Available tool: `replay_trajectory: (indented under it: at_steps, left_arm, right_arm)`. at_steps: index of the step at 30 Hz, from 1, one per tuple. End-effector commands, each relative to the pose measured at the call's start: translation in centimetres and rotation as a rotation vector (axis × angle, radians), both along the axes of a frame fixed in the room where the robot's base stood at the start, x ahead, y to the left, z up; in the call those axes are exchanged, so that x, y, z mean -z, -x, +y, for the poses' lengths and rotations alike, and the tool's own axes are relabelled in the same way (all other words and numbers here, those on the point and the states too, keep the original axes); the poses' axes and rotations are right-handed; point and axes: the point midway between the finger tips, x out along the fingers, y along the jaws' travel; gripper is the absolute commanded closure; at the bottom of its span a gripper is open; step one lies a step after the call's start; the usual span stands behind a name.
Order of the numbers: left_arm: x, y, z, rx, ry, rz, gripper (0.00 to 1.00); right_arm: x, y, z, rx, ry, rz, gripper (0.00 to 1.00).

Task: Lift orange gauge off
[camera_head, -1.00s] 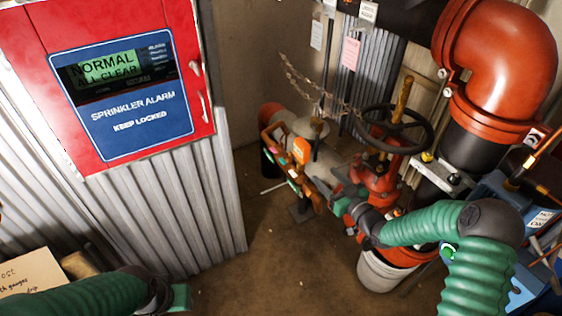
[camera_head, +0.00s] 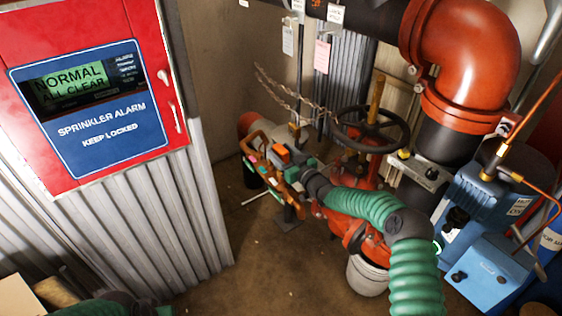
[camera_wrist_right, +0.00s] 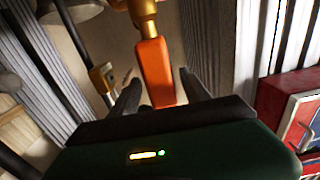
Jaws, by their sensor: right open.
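The orange gauge (camera_wrist_right: 153,72), an orange body on a brass fitting, shows in the right wrist view between and just beyond my right gripper's fingertips (camera_wrist_right: 162,88). The fingers are apart, and I cannot tell whether either touches it. In the head view a small patch of orange (camera_head: 281,155) shows at the tip of my right gripper (camera_head: 287,163), above a wooden rack; the gripper hides the rest. My left gripper (camera_head: 140,306) is barely in view at the bottom edge, and its jaws cannot be made out.
The rack (camera_head: 262,150) stands beside red valve pipework with a black handwheel (camera_head: 370,128). A chain (camera_head: 290,97) hangs behind. A white bucket (camera_head: 367,275) is below my right arm. The red alarm panel (camera_head: 95,95) is at left, blue equipment (camera_head: 487,275) at right. Bare floor lies between.

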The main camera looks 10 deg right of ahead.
Motion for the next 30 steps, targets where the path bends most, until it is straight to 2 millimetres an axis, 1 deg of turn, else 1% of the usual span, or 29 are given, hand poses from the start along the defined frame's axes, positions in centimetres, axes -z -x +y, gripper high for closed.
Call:
replay_trajectory:
  at_steps: [2, 7, 18, 20, 30]
  left_arm:
    - [0.06, 0.00, 0.00, 0.000, 0.000, 0.000, 0.64]
    - [0.02, 0.00, 0.00, 0.000, 0.000, 0.000, 0.64]
    - [0.02, 0.00, 0.00, 0.000, 0.000, 0.000, 0.64]
    - [0.02, 0.00, 0.00, 0.000, 0.000, 0.000, 0.64]
    - [-0.02, 0.00, 0.00, 0.000, 0.000, 0.000, 0.64]
  right_arm:
    - [-0.05, -0.28, 0.16, 0.000, 0.001, -0.001, 0.45]
    - [-0.11, -0.24, 0.14, 0.000, 0.001, 0.000, 0.45]
    - [-0.05, -0.24, 0.11, 0.000, 0.001, 0.000, 0.94]
    - [-0.04, -0.23, 0.09, 0.000, 0.001, 0.001, 1.00]
    - [-0.31, -0.25, 0.08, 0.000, 0.001, -0.001, 1.00]
